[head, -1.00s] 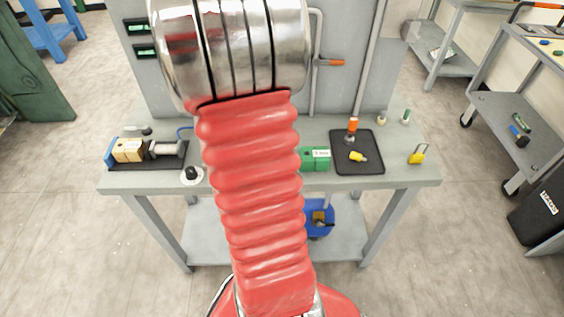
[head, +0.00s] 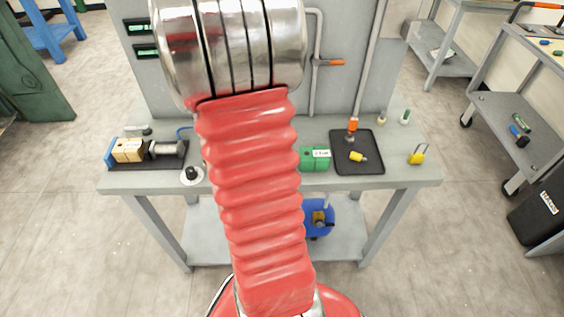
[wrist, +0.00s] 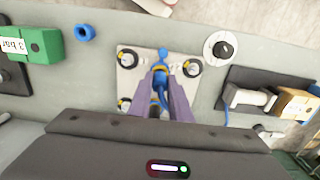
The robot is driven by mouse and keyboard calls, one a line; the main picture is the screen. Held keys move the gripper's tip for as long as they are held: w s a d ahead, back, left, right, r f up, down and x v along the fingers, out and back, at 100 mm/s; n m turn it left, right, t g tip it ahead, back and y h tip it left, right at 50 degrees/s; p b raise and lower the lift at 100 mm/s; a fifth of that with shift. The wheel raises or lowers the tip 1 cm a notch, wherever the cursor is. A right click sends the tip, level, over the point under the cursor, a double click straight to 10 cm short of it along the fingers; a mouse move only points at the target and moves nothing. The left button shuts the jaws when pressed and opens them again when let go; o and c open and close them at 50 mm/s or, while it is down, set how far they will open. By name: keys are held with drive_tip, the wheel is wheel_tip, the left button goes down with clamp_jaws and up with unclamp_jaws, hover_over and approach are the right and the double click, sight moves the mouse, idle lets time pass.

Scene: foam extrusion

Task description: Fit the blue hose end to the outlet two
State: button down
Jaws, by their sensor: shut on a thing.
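In the wrist view my gripper (wrist: 161,80) has its two purple fingers shut on the blue hose end (wrist: 160,70), which shows a yellow band. The hose end is over a pale plate (wrist: 129,78) with several round black-and-yellow fittings, one at upper left (wrist: 128,58), one at right (wrist: 192,67) and one at lower left (wrist: 124,103). A blue piece (wrist: 163,53) shows just beyond the fingertips. I cannot read which fitting is outlet two, nor tell whether the hose end touches anything. In the head view my arm hides the gripper and plate.
On the grey bench (head: 400,178) are a green block (head: 314,158), a black tray (head: 372,165), a yellow padlock (head: 417,155), a black knob (head: 192,175) and a clamped tan block (head: 128,150). A blue ring (wrist: 85,32) lies left of the plate. A panel stands behind.

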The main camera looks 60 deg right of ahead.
drive_tip(key=shift+f, duration=0.7)
idle(0.8)
drive_tip(key=c, duration=1.5)
unclamp_jaws()
drive_tip(key=shift+c, duration=0.2)
wheel_tip(320, 180, up, 14)
drive_tip(key=shift+f, duration=0.15)
